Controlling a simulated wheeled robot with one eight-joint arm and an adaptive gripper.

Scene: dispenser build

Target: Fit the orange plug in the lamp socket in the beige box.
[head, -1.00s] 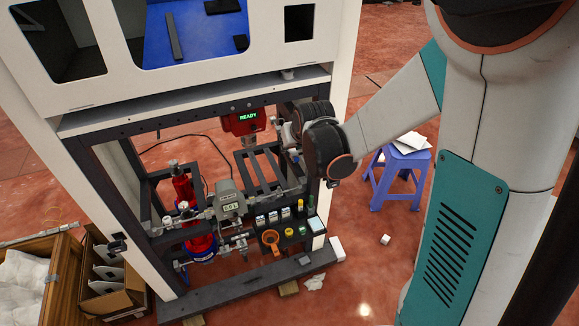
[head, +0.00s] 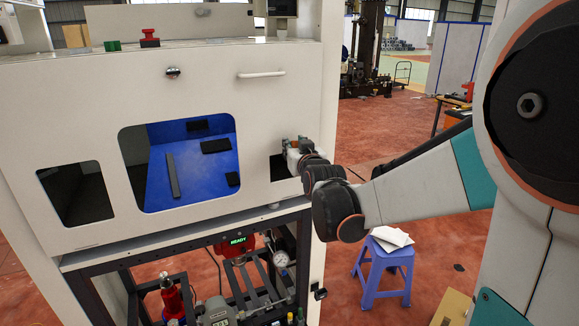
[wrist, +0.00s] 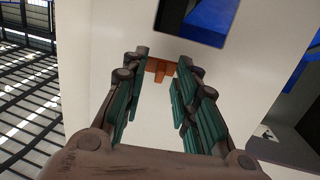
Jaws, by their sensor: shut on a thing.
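The orange plug (wrist: 160,72) is a small T-shaped piece between the fingertips of my gripper (wrist: 162,62) in the wrist view. The teal-padded fingers are shut on it from both sides. Behind it is a pale panel. In the head view my gripper (head: 290,146) is at the right side of the cabinet front, by a dark square opening, partly hidden by my own wrist. The large off-white cabinet (head: 90,120) may be the beige box, but I cannot be sure. I cannot make out a lamp socket in either view.
The cabinet has a wide window (head: 195,160) onto a blue interior with dark bars, and a handle (head: 260,74) above. Below is a frame with a red READY display (head: 238,243) and a gauge (head: 281,259). A blue stool (head: 382,266) stands at right.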

